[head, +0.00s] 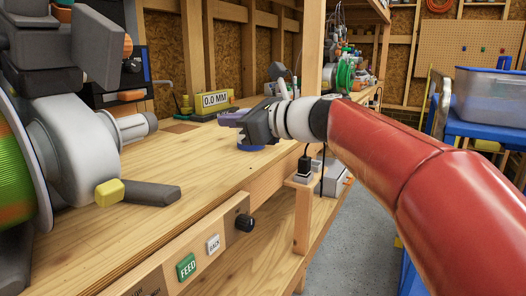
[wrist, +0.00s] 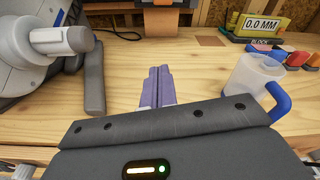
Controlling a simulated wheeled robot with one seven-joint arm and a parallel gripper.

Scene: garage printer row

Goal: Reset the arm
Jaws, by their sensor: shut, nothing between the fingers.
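My gripper (head: 224,118) is held over the wooden workbench (head: 150,235), reaching in from the right on my red arm. In the wrist view its two purple fingers (wrist: 158,76) lie side by side, shut and empty. They point across the bench toward its back. The bench top (wrist: 120,75) shows around them, and nothing touches the fingertips. The wrist housing hides the near part of the bench in the wrist view.
A grey machine (head: 75,150) with a green spool (head: 15,165) stands left; its dark lever (head: 150,192) juts rightward. A clear cup (wrist: 250,78) with a blue handle stands right of my fingers. Behind is a 0.0 MM display (head: 214,100). A wooden post (head: 311,60) rises beside my wrist.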

